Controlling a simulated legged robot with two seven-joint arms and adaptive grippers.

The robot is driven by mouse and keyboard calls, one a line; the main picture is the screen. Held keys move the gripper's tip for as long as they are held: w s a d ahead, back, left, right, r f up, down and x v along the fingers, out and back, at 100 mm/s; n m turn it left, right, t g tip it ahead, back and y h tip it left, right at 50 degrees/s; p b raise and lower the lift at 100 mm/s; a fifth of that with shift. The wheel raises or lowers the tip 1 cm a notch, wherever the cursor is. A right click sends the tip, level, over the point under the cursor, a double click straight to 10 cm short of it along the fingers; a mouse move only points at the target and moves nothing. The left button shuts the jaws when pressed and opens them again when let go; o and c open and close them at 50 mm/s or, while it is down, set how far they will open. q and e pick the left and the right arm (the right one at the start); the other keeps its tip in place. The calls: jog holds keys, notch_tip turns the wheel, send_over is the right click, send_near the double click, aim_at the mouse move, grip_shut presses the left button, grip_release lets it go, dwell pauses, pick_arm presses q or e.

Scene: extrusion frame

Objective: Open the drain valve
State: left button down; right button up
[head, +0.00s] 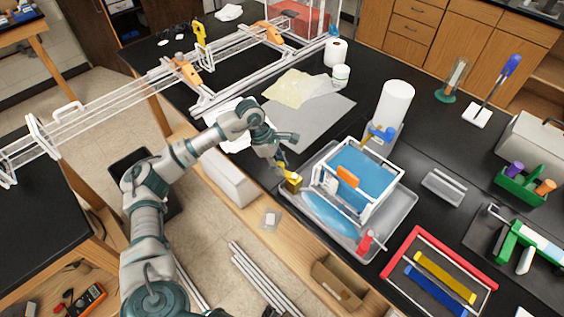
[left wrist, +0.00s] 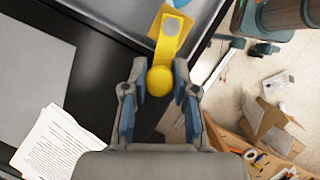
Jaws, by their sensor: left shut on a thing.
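A yellow lever handle (left wrist: 170,42) with a round yellow knob (left wrist: 160,81) shows between my fingers in the left wrist view. In the head view it belongs to a yellow valve (head: 291,184) at the left corner of a grey tray (head: 398,213). My left gripper (head: 281,158) is above that valve, shut on the knob end of the handle; it also shows in the left wrist view (left wrist: 160,87). Its fingers partly hide the handle in the head view. A blue tank (head: 365,170) in a white frame stands in the tray. My right gripper is not in view.
A red valve (head: 369,241) is at the tray's front corner and a blue one (head: 383,134) at the back. A white cylinder (head: 396,100) stands behind. A grey mat (head: 318,119) lies left of the tray. The bench's front edge runs close by the yellow valve.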

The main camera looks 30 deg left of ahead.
pick_arm(q)
jog(key=s+n, duration=0.1)
jog(key=n, duration=0.1)
jog(key=s+n+t+y, duration=0.1)
jog(key=n, duration=0.1)
jog(key=s+d+n+t+b, duration=0.1)
jog(key=n, duration=0.2)
jog(key=shift+s, duration=0.1)
jog(key=shift+s+d+n+t+y+b, duration=0.1)
jog(key=shift+s+d+n+t+y, duration=0.15)
jog(key=shift+n, duration=0.4)
jog(key=shift+s+d+n+t+y+b, duration=0.15)
jog(key=shift+n+y, duration=0.15)
jog(key=shift+n, duration=0.4)
jog(key=shift+s+d+n+t+y+b, duration=0.15)
jog(key=shift+s+n+t+y, duration=0.1)
jog(key=shift+n, duration=0.4)
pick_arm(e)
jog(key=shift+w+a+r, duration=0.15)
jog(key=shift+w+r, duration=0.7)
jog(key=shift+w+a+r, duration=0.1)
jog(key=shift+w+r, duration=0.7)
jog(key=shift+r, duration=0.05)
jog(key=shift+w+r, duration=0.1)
pick_arm(q)
jog(key=c, duration=0.9)
grip_release()
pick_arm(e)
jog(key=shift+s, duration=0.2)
